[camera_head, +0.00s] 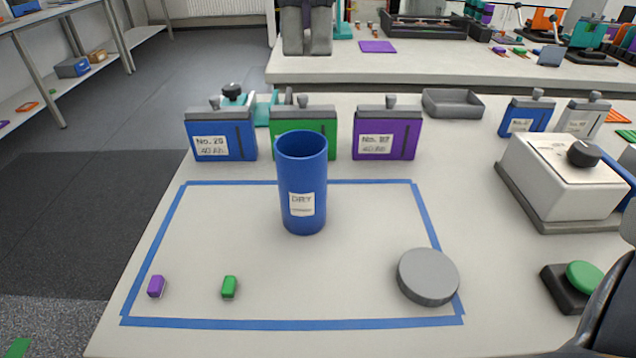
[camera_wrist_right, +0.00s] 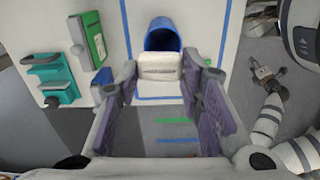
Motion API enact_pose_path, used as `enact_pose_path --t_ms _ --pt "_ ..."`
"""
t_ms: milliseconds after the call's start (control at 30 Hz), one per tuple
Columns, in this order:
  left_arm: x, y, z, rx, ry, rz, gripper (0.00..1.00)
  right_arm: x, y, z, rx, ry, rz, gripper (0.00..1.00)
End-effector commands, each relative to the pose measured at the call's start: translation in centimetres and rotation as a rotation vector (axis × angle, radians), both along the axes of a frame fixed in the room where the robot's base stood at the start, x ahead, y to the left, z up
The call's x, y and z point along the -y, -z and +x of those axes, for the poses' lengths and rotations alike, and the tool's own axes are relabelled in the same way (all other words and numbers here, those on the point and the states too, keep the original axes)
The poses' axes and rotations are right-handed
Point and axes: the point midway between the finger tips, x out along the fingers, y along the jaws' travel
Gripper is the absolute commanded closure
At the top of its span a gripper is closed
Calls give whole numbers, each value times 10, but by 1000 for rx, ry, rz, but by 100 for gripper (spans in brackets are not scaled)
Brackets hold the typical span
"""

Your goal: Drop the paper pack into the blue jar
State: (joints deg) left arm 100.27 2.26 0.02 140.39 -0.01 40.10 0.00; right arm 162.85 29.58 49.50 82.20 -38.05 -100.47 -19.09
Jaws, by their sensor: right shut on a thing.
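The blue jar (camera_head: 303,175) stands upright inside the taped area, its mouth open and a "DRY" label on its front. In the right wrist view the jar (camera_wrist_right: 163,25) shows just beyond the fingertips. My right gripper (camera_wrist_right: 160,76) is shut on a white paper pack (camera_wrist_right: 160,66) with faint print, held between its fingertips. The pack covers part of the jar there; the gap between them is hard to judge. The pack does not show in the head view. My left gripper (camera_wrist_right: 265,76) seems to show small at the right of the wrist view; its jaws are unclear.
A round grey lid (camera_head: 428,277) lies right of the jar. Small purple (camera_head: 156,286) and green (camera_head: 229,286) pieces lie at front left. Blue (camera_head: 222,140), green (camera_head: 320,130) and purple (camera_head: 387,140) boxes stand behind. A white device (camera_head: 565,180) and green button (camera_head: 584,277) are at right.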

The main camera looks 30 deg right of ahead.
Motion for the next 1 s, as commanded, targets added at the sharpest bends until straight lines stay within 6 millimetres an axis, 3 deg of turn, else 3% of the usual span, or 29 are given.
enact_pose_path --t_ms 167,367,500,867,900,967,1000 --pt "0 0 0 0 -1 0 60 3 6 0 -4 8 3 79" --pt "0 5 -5 -19 -1 0 60 3 39 1 -9 6 3 79" --pt "0 17 -19 -70 -1 0 60 3 58 3 -16 7 2 79" --pt "0 19 -20 -76 -1 0 60 3 58 0 -1 8 2 79" --pt "0 19 -20 -76 -1 0 60 3 58 0 -1 8 2 57" --pt "0 19 -20 -76 -1 0 60 3 58 0 -1 8 2 43" --pt "0 19 -20 -76 -1 0 60 3 58 0 -2 8 1 42"
